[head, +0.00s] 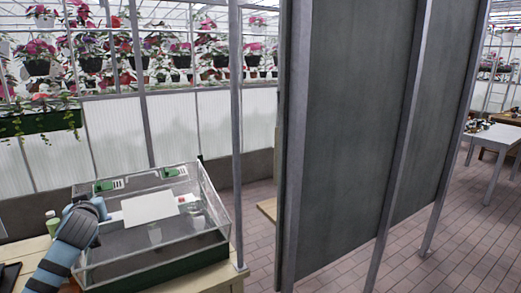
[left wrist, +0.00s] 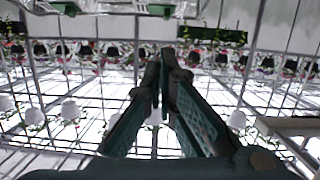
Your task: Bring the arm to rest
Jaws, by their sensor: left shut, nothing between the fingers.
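My left arm (head: 72,240) comes in at the lower left of the head view and reaches up beside a clear-walled case. In the left wrist view my left gripper (left wrist: 165,58) is shut, its two dark green fingers meeting near the tips with nothing between them. The fingers are hard to make out in the head view. My right gripper is not in view.
The clear case (head: 212,238) stands on a light wooden table (head: 222,283), with a white panel (head: 148,207) showing in it. A small green bottle (head: 53,224) stands left of my arm. A tall grey partition (head: 345,130) rises right of the table.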

